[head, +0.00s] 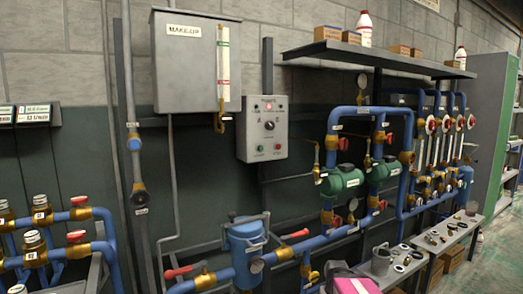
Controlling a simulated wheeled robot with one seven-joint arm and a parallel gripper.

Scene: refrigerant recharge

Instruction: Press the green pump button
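A grey control box (264,128) hangs on the wall near the middle of the head view, right of the MAKE-UP tank. Its green pump button (260,149) is at the lower left of its face. A red button (278,147) sits to the right of the green one. A dark round knob (269,125) is above them, with a small red mark higher up. Nothing covers the green button. I cannot tell whether it is pressed. My gripper does not show in this view.
A grey MAKE-UP tank (183,62) hangs left of the box. Blue pipes with red handles and a blue strainer vessel (246,240) stand below it. Green pumps (343,180) are to the right. A bench (437,248) with loose parts stands at lower right.

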